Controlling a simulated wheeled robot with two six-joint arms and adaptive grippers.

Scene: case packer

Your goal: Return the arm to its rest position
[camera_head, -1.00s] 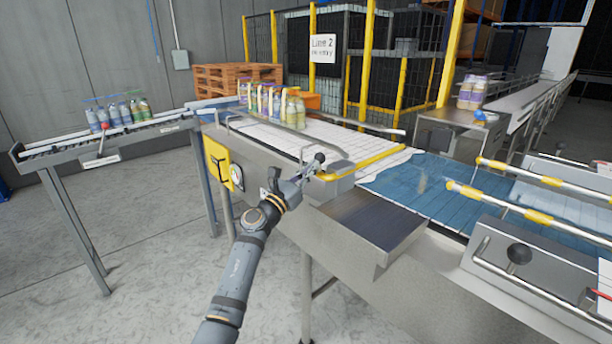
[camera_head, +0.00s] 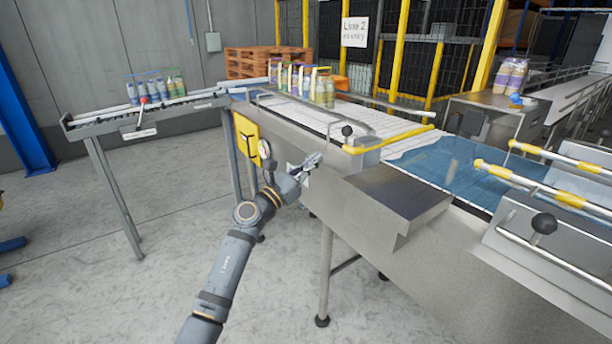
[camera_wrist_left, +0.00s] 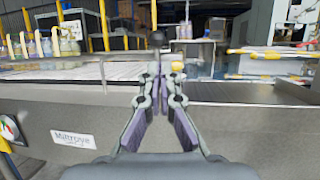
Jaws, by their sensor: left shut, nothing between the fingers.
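My left arm comes in from the bottom of the head view. Its gripper (camera_head: 312,163) is shut and empty, in front of the steel side of the case packer (camera_head: 330,205), just below and left of a lever with a black ball knob (camera_head: 347,131). In the left wrist view the fingers of the gripper (camera_wrist_left: 160,80) meet with nothing between them, and the machine's steel side (camera_wrist_left: 40,125) with its name plate stands ahead. I cannot tell from these views whether the fingertips touch the machine. My right gripper is out of view.
A yellow box with a gauge (camera_head: 249,140) sits on the machine's left side. Several bottles stand on the conveyor (camera_head: 290,108) and more on the side conveyor (camera_head: 92,125). A yellow rail (camera_head: 390,140) and a steel ledge (camera_head: 395,195) lie right of the gripper. Open floor lies left.

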